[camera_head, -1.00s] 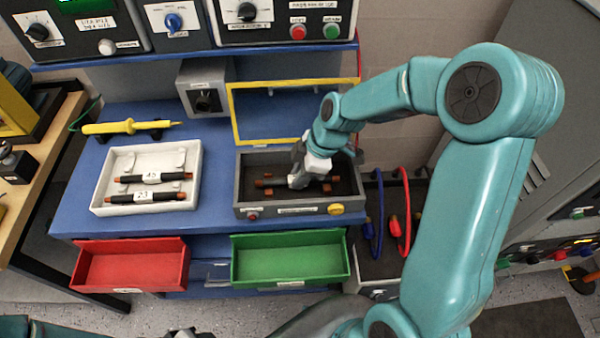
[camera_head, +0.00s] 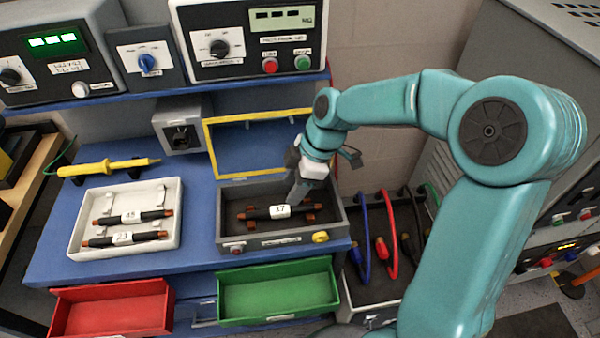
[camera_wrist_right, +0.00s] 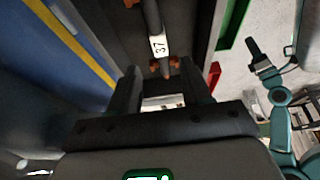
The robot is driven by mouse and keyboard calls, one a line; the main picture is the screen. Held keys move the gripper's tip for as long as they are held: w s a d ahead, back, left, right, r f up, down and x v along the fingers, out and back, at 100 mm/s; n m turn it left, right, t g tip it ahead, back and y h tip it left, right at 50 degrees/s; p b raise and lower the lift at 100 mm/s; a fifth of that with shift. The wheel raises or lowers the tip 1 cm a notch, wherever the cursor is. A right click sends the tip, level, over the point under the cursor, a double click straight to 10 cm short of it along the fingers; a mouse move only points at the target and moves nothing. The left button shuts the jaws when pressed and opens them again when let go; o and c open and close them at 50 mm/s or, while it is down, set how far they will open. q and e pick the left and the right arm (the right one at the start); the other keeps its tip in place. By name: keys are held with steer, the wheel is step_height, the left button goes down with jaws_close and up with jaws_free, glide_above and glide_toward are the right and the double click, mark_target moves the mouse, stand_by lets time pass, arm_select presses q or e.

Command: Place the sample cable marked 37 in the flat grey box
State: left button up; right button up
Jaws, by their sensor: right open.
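The sample cable marked 37 (camera_head: 279,212) is black with copper-coloured ends and a white label. It lies in the flat grey box (camera_head: 228,226), whose yellow-rimmed lid (camera_head: 207,150) stands raised behind it. The cable also shows in the right wrist view (camera_wrist_right: 157,40), beyond my fingertips. My right gripper (camera_head: 297,197) is open and reaches into the box just above the cable's right part; its fingers (camera_wrist_right: 158,78) hold nothing in the wrist view.
A white tray (camera_head: 75,240) on the left holds two cables marked 45 and 23. A yellow probe (camera_head: 108,167) lies behind it. Red (camera_head: 110,310) and green (camera_head: 280,292) drawers stand open in front. Coloured leads (camera_head: 385,255) are right of the bench.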

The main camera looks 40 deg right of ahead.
steer(key=v, duration=0.4)
steer(key=shift+r, duration=0.25)
